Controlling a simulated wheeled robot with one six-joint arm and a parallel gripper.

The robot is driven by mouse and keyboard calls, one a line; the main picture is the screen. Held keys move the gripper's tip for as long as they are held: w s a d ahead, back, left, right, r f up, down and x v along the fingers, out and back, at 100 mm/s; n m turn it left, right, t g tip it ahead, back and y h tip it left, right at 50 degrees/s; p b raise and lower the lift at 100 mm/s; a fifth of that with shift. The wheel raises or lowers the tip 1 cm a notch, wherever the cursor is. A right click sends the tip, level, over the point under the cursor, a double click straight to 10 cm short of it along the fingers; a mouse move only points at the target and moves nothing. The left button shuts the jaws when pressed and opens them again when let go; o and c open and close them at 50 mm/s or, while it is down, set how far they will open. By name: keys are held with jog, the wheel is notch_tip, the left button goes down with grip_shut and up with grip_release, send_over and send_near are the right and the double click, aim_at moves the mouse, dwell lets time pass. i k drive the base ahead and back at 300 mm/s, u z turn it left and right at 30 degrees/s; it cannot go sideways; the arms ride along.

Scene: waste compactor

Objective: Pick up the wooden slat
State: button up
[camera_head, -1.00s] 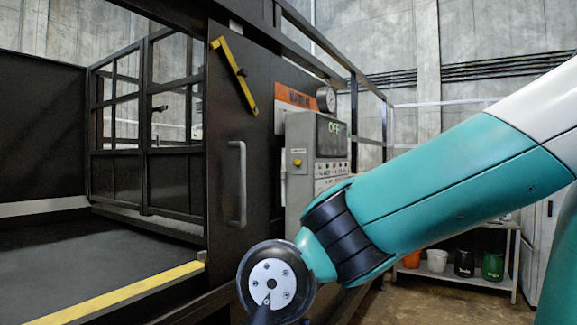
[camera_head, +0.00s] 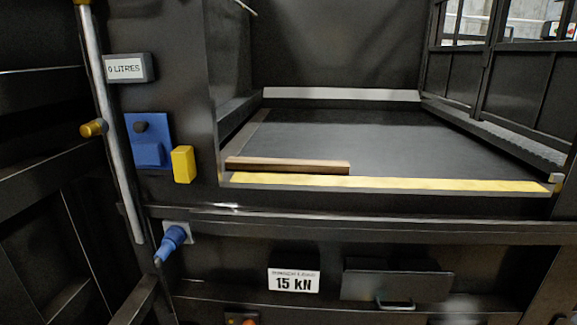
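The wooden slat (camera_head: 288,166) is a short brown bar. It lies flat on the dark chamber floor (camera_head: 350,135) of the compactor, at the front left, just behind the yellow front edge strip (camera_head: 390,183). Its long side runs roughly along that strip. Nothing covers it. My gripper and arm are not in the present view.
Dark walls close the chamber at left and back, and a barred side panel (camera_head: 490,75) stands at right. The chamber floor is otherwise clear.

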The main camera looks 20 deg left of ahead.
aim_at(303, 165)
jog(key=k, duration=0.5)
jog(key=z, duration=0.45)
jog(key=i, duration=1.15)
jog(key=u, duration=0.85)
jog(key=i, duration=0.55)
jog(key=u, duration=0.9)
jog(key=i, duration=0.6)
